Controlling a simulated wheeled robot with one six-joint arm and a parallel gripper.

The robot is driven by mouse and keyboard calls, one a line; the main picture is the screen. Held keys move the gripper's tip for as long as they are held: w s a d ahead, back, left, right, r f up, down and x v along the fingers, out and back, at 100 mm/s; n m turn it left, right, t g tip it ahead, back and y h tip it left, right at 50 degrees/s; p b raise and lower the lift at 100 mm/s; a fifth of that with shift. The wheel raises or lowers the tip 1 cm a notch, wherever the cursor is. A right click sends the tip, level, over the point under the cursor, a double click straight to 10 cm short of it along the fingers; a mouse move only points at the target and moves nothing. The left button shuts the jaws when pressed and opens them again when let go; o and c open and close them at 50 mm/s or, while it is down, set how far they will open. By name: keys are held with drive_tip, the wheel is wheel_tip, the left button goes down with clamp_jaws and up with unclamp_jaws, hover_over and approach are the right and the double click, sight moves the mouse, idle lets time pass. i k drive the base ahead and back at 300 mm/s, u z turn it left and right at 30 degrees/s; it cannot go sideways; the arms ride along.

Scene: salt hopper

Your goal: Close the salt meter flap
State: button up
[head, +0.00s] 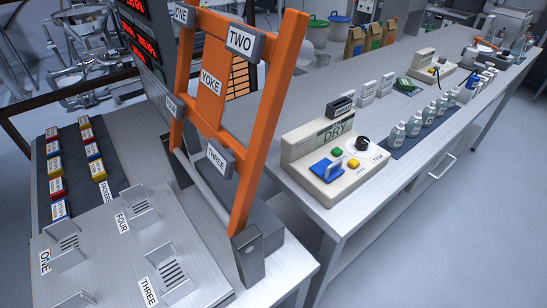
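The beige meter (335,160) stands on the grey bench right of the orange frame. Its green display (339,130) reads what looks like "DRY". On its sloped front are a blue plate with a small grey upright tab (328,169), a green button and a yellow button (352,163), and a black knob (362,144). A dark block (341,105) stands at its back top edge. I cannot tell surely which part is the flap, or whether it is open or shut. My gripper is not in view.
An orange frame (268,110) labelled YOKE, TWO and THREE rises at the left of the meter. Several white bottles (414,124) stand on a dark mat to the meter's right. A second beige device (432,66) is farther back. Bare bench lies before the meter.

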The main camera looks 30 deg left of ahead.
sight(327, 170)
drive_tip(key=u, duration=1.45)
drive_tip(key=k, duration=0.6)
drive_tip(key=z, duration=0.35)
drive_tip(key=i, duration=0.5)
drive_tip(key=u, duration=0.05)
